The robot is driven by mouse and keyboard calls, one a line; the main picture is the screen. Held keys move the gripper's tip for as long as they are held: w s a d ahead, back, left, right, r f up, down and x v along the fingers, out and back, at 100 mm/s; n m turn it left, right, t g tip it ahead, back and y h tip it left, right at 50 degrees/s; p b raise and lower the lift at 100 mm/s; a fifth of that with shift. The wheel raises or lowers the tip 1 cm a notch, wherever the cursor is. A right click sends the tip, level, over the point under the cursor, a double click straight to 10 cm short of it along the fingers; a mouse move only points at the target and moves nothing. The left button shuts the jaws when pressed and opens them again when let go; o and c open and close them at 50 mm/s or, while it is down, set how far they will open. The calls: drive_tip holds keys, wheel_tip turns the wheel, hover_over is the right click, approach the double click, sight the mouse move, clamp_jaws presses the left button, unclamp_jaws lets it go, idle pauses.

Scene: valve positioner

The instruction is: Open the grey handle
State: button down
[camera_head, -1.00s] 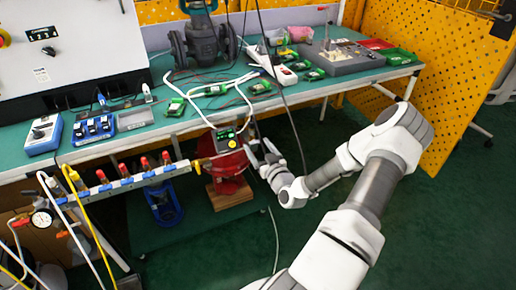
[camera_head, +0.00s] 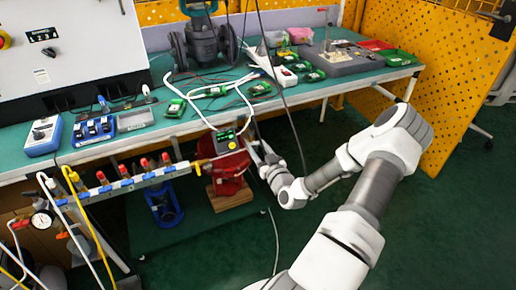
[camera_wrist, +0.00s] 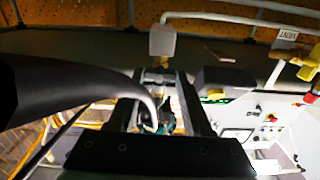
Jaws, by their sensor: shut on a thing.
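A pale grey handle-like piece (camera_wrist: 162,41) with a brass-coloured part below it shows just beyond my fingertips in the wrist view. I take it to be the grey handle. My gripper (camera_wrist: 162,76) is shut on it as far as I can tell; the contact itself is dark and partly hidden by the fingers. In the head view my gripper (camera_head: 256,147) is just right of the valve positioner (camera_head: 228,141) with its small green display, at the bench's front edge. The handle cannot be made out there.
A manifold with red handles (camera_head: 143,163) runs left of the positioner. The green bench top (camera_head: 160,130) carries circuit boards and cables. A red part (camera_head: 229,180) on a wooden block stands below the positioner. A black cable hangs near my wrist. Open floor lies right.

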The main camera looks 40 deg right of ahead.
drive_tip(key=m, duration=0.4)
drive_tip(key=shift+m, duration=0.3)
drive_tip(key=m, duration=0.4)
drive_tip(key=shift+m, duration=0.3)
drive_tip(key=m, duration=0.4)
drive_tip(key=shift+f, duration=0.1)
drive_tip(key=shift+m, duration=2.2)
drive_tip(key=shift+c, duration=1.6)
unclamp_jaws()
